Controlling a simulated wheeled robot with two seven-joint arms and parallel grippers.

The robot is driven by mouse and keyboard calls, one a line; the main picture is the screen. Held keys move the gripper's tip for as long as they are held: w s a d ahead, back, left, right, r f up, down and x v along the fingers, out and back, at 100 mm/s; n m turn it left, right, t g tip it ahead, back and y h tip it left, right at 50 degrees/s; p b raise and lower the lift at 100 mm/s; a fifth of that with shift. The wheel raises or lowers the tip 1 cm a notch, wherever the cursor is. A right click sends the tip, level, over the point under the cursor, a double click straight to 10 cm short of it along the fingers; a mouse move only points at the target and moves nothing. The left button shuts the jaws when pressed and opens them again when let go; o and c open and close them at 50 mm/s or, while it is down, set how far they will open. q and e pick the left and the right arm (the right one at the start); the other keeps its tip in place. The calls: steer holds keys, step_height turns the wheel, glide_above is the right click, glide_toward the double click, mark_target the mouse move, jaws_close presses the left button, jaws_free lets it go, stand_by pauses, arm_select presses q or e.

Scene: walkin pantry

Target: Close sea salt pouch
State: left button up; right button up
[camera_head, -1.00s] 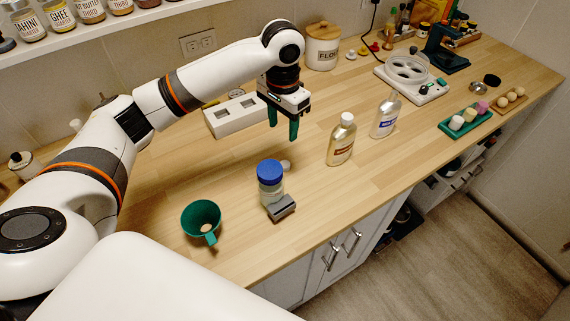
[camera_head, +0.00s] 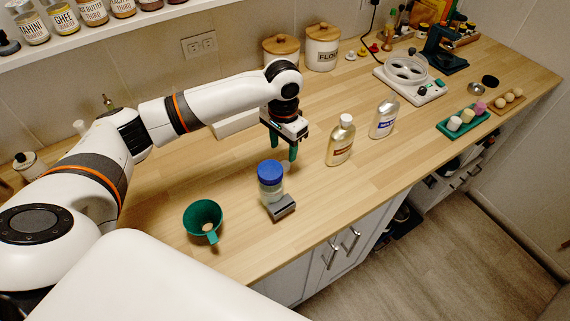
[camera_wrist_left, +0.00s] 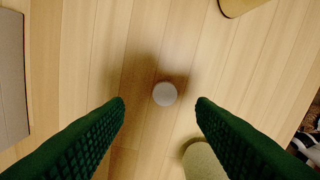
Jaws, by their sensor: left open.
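No pouch can be made out in either view. A clear jar with a blue lid (camera_head: 270,171) stands upright on the counter, with a small grey block (camera_head: 284,209) at its base. A small pale round disc (camera_head: 286,167) lies just behind the jar. My left gripper (camera_head: 283,149) is open and empty, pointing down above the counter behind the jar. In the left wrist view, its green fingers (camera_wrist_left: 160,104) stand wide apart, and the disc (camera_wrist_left: 164,94) lies on the wood between and beyond the fingertips. My right gripper is not in view.
A green funnel (camera_head: 203,216) stands left of the jar. A white block (camera_head: 236,122) is behind my arm. Bare counter lies between gripper and bottles.

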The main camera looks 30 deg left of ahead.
mark_target(285, 164)
arm_select(q)
steer(key=shift+s+d+f+p, duration=0.15)
steer(key=shift+f+p, duration=0.25)
steer(key=shift+f, duration=0.9)
steer(key=shift+w+d+f+p, duration=0.1)
steer(key=shift+f+p, duration=0.25)
steer(key=shift+f, duration=0.95)
steer(key=c, duration=1.1)
